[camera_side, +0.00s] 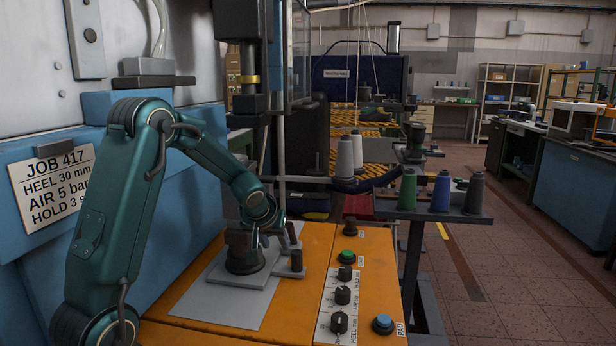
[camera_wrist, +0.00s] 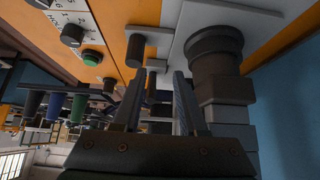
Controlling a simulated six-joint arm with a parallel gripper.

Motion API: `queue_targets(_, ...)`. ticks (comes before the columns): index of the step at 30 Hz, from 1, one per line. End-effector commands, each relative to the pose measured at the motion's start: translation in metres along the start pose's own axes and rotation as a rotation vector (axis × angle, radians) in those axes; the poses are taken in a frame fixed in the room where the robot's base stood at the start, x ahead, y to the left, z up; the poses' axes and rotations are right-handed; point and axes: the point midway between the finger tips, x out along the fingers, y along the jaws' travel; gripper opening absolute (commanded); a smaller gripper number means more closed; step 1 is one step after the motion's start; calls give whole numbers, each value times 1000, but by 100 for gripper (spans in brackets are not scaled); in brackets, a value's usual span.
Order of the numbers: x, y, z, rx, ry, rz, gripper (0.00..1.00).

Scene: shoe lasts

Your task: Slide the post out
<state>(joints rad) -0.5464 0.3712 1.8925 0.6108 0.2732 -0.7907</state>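A short dark post (camera_side: 296,261) stands upright on a small grey strip beside the larger grey base plate (camera_side: 262,284) on the orange bench top. A dark cylinder in the wrist view (camera_wrist: 149,43) appears to be the same post. My gripper (camera_side: 262,238) is low over the plate, beside a wider dark stepped block (camera_side: 243,252). In the wrist view my two fingers (camera_wrist: 158,78) are apart with a gap between them, and the post lies beyond their tips. I see nothing clearly held. Small grey and dark parts behind the fingers are partly hidden.
A panel of dark knobs (camera_side: 342,295), a green button (camera_side: 347,257) and a blue button (camera_side: 383,322) lies on the right of the orange bench (camera_side: 375,255). Thread cones (camera_side: 440,192) stand on a shelf behind. A blue machine wall stands at left.

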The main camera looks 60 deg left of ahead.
Motion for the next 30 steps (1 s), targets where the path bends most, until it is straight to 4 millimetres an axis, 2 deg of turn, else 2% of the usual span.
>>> queue_targets(10, 22, 19, -21, -231, -118, -146, 64)
queue_targets(21, 24, 48, -14, -426, -255, -249, 64)
queue_targets(26, 27, 50, -10, -443, -272, -260, 64)
queue_targets(30, 42, 46, -5, -444, -274, -262, 64)
